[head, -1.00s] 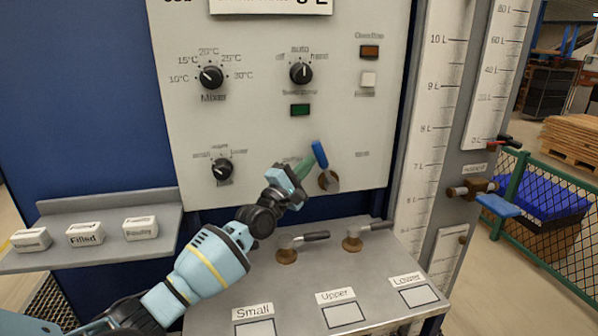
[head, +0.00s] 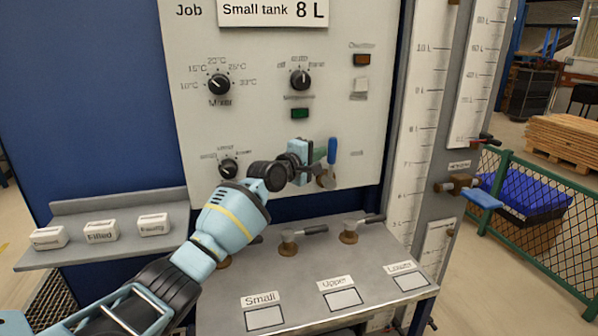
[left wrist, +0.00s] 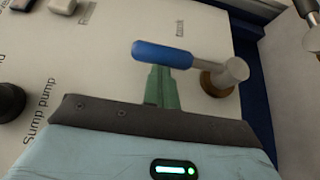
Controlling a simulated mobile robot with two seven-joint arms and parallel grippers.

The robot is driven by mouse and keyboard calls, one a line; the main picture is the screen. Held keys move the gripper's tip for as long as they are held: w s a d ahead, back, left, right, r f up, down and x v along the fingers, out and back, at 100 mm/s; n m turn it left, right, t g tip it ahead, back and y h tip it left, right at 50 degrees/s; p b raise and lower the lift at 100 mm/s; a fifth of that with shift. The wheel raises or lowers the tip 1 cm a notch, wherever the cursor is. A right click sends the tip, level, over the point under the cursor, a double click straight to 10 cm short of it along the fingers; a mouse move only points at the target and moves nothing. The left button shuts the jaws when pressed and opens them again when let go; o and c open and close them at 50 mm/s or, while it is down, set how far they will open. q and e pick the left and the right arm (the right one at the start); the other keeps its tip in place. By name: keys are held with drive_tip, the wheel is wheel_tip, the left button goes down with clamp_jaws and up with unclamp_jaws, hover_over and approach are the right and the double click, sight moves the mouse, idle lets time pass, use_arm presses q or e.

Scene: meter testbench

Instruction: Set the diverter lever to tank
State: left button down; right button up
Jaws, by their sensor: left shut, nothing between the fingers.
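The diverter lever has a blue handle (head: 332,152) and a round brass-coloured pivot low on the right of the pale panel. The handle points almost straight up. In the left wrist view the blue handle (left wrist: 162,53) runs left from the pivot (left wrist: 225,77). My left gripper (head: 319,153) is shut and empty, just left of the handle. Its green fingertips (left wrist: 160,82) are right against or very close to the handle; contact is hard to tell. A small label (head: 357,153) right of the lever is too blurred to read. My right gripper is out of view.
Valves with dark handles (head: 314,229) stand on the grey bench (head: 290,265) below the panel. Panel knobs (head: 300,79) are above and left of the lever. A shelf with several labelled blocks (head: 101,230) is at left. Tall scales (head: 420,120) are at right.

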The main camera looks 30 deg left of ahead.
sight(332, 151)
use_arm(q)
drive_tip(key=w+d, duration=0.2)
drive_tip(key=shift+w+d+r, duration=0.15)
drive_tip(key=shift+w+d, duration=0.15)
drive_tip(key=shift+w, duration=0.1)
drive_tip(key=shift+w+d+b, duration=0.35)
drive_tip(key=shift+w, duration=0.2)
drive_tip(key=shift+w+d, duration=0.1)
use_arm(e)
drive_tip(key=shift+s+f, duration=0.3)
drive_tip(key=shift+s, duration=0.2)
use_arm(q)
drive_tip(key=shift+d+r, duration=0.1)
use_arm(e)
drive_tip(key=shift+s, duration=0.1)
